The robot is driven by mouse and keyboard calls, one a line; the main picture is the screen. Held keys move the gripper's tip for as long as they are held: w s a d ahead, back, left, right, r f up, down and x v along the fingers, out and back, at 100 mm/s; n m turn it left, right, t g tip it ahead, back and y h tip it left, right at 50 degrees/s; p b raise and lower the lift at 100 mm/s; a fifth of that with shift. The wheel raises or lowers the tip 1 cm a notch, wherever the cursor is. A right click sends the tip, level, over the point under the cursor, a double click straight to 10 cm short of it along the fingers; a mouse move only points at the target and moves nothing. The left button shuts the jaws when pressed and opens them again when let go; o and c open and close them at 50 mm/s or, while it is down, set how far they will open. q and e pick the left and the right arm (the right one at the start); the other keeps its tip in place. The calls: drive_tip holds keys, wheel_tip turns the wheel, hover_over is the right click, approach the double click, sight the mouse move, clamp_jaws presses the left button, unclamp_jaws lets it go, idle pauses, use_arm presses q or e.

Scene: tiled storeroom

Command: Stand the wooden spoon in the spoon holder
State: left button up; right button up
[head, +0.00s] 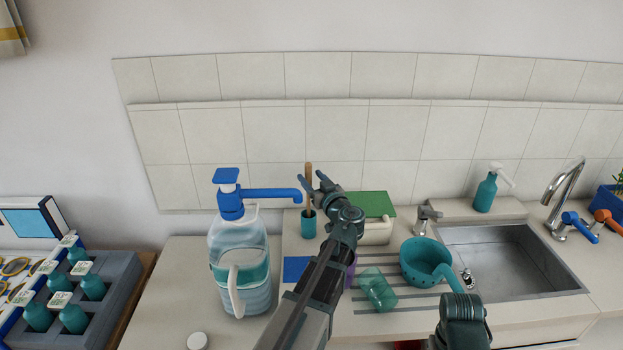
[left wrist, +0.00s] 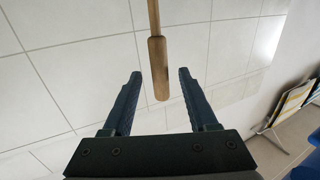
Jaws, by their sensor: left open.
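The wooden spoon (head: 308,172) is upright at the back of the counter, directly above a small teal cup (head: 308,224) that looks like the spoon holder. The gripper partly covers the spoon, so I cannot tell whether its lower end is inside the cup. My left gripper (head: 311,184) is open at the spoon, above the cup. In the left wrist view, the spoon's thicker wooden end (left wrist: 158,68) shows between the two spread fingers (left wrist: 159,74), with a gap on each side.
A water jug with a blue pump (head: 229,195) stands left of my arm. A green-lidded box (head: 372,205), a tipped green glass (head: 377,290) and a teal dipper (head: 420,262) lie to the right, before the sink (head: 510,262). A tiled wall is close behind.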

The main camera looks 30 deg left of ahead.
use_arm(q)
drive_tip(key=v, duration=1.3)
drive_tip(key=shift+s+d, duration=0.2)
use_arm(e)
drive_tip(key=shift+r, duration=0.15)
use_arm(q)
drive_tip(key=shift+f, duration=0.1)
idle(0.3)
